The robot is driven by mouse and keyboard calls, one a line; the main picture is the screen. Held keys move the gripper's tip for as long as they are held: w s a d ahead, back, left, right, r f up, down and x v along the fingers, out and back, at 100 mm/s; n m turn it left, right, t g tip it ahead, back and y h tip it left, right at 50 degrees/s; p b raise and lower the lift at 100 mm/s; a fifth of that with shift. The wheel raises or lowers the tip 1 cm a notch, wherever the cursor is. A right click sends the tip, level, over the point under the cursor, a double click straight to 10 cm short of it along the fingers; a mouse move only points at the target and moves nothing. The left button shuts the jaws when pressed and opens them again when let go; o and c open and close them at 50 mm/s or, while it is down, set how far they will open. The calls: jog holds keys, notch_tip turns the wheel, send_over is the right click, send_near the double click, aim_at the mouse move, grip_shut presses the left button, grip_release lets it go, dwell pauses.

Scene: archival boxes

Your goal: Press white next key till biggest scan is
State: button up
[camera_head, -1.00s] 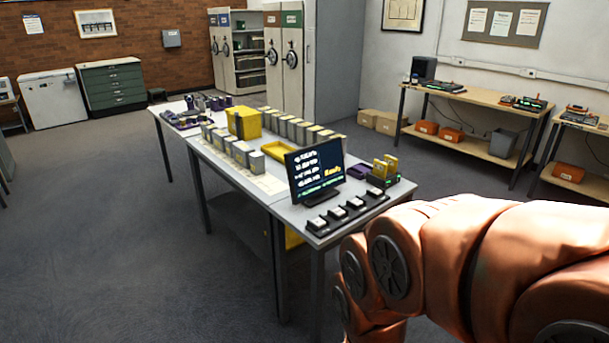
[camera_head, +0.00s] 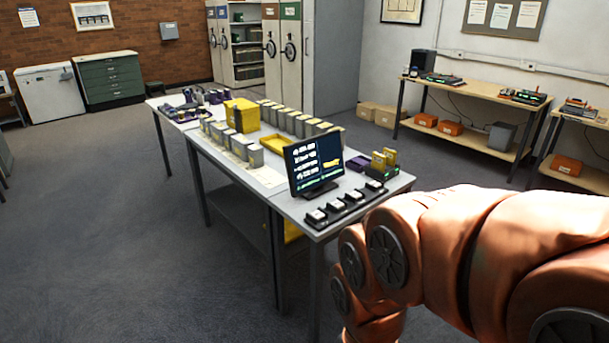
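A small dark monitor (camera_head: 315,164) stands near the front end of the long table (camera_head: 240,197). Its screen shows lines of white text, a yellow word at the right and green text at the bottom, all too small to read. In front of it lies a black strip with several white keys (camera_head: 337,208). I cannot tell which one is the next key. My orange-brown arm covers the lower right, just in front of the table's end. My gripper is out of view.
Two rows of grey boxes, a yellow crate (camera_head: 242,115) and a yellow tray (camera_head: 277,143) fill the table behind the monitor. Yellow cartridges (camera_head: 383,161) stand in a dark holder right of it. Side benches (camera_head: 478,92) line the right wall. Floor at left is clear.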

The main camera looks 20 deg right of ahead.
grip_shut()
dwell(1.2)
